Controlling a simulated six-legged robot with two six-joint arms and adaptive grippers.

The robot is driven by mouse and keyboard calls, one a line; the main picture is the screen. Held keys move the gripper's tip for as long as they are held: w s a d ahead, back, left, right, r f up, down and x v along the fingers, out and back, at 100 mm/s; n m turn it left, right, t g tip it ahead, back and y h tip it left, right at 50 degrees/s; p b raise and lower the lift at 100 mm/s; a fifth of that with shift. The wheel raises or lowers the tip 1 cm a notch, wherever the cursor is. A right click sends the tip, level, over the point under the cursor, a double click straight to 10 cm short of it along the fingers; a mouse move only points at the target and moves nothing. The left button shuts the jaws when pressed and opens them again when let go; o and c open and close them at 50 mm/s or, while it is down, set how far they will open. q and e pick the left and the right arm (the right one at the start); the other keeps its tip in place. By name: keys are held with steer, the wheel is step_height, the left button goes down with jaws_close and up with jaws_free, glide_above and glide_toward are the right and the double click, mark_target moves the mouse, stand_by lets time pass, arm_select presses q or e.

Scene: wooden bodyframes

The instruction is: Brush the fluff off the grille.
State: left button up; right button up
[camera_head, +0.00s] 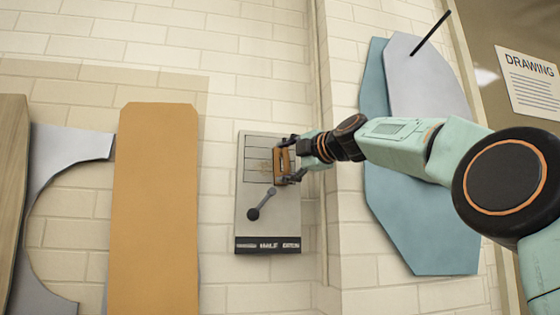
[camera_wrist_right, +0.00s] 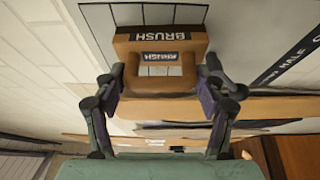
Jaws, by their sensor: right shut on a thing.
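The grille (camera_head: 256,147) is a set of slats in the upper part of a grey panel on the brick wall. A faint brownish patch that looks like fluff (camera_head: 263,166) shows on its slats, left of the brush. My right gripper (camera_head: 287,164) is shut on a brown brush (camera_head: 278,163) at the grille's right side. In the right wrist view the brush (camera_wrist_right: 160,48), lettered BRUSH, sits between the two fingers (camera_wrist_right: 159,88), with part of the grille (camera_wrist_right: 140,13) behind it. I cannot tell whether the bristles touch the slats. My left gripper is out of view.
A dark label strip (camera_head: 267,245) runs along the panel's bottom. A tall orange board (camera_head: 157,215) hangs to the left. Blue and grey boards (camera_head: 425,235) hang behind my right arm.

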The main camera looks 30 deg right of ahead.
steer(key=shift+w+a+b, duration=0.2)
steer(key=shift+a+b, duration=0.2)
steer(key=shift+a, duration=0.15)
stand_by(0.6)
steer(key=shift+a, duration=0.1)
steer(key=a, duration=0.2)
steer(key=w+a, duration=0.1)
steer(key=a, duration=0.1)
steer(key=w+a, duration=0.1)
steer(key=a, duration=0.1)
steer(key=shift+w+a, duration=0.15)
steer(key=shift+a, duration=0.25)
steer(key=shift+d, duration=0.1)
